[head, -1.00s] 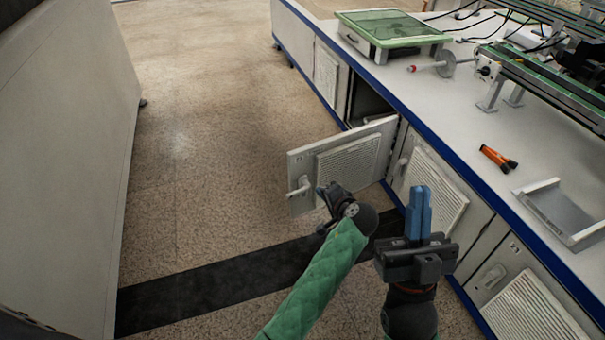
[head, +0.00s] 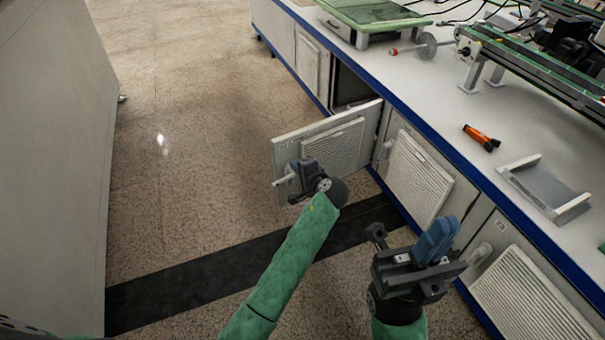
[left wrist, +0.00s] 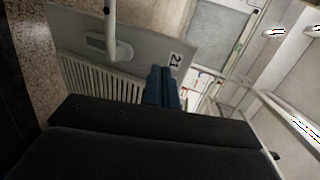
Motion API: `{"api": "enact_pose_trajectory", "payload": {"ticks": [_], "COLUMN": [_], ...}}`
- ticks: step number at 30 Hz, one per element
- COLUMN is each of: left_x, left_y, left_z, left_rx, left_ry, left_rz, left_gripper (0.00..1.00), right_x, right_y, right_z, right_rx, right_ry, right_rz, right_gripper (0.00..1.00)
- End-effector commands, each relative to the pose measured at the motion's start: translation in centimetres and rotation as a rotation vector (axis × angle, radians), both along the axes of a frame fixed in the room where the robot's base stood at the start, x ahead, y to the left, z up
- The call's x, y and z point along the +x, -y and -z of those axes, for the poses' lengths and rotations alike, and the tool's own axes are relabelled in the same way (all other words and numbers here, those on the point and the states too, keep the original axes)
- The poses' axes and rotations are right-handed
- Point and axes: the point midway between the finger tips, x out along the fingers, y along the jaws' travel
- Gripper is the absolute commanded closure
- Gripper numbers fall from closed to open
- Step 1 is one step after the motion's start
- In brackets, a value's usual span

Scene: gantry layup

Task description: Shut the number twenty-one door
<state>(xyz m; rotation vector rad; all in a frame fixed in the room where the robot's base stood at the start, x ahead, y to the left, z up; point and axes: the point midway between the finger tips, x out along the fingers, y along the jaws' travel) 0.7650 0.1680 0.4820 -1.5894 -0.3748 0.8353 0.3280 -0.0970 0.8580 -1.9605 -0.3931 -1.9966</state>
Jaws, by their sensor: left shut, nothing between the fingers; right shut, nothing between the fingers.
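The number twenty-one door (head: 335,147) stands wide open, swung out from the bench cabinet over the floor. Its handle (head: 285,180) is at the free edge. In the left wrist view the door (left wrist: 150,45) shows its "21" label, louvred vent and white handle (left wrist: 113,30). My left gripper (head: 303,168) is at the door's outer face close to the handle, its blue fingers shut and empty; I cannot tell whether they touch the door. My right gripper (head: 438,238) is shut and empty, in front of the neighbouring closed doors, apart from door twenty-one.
The dark cabinet opening (head: 350,85) is behind the door. Closed louvred doors (head: 418,175) lie on both sides. The bench top (head: 425,90) carries an orange tool (head: 482,138) and a grey tray (head: 545,190). Open floor (head: 190,140) lies left, bounded by a pale wall-like panel (head: 50,150).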

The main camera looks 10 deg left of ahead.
Motion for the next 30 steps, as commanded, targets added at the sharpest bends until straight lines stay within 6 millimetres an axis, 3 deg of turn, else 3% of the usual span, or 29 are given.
{"api": "enact_pose_trajectory", "payload": {"ticks": [6,13,30], "left_x": [2.7,4.6,5.3], "left_y": [-2.6,-4.5,-5.1], "left_z": [1.3,1.1,1.0], "left_rx": [0.001,0.001,-0.001], "left_ry": [0.000,0.002,-0.001], "left_rz": [-0.002,0.000,0.001], "left_gripper": [1.00,1.00,1.00], "right_x": [0.1,0.2,0.2], "right_y": [-0.2,-0.4,-0.6], "right_z": [0.7,0.9,0.9], "right_rx": [0.009,0.016,0.022], "right_ry": [0.003,0.005,0.007], "right_rz": [-0.020,-0.039,-0.049], "right_gripper": [1.00,1.00,1.00]}}
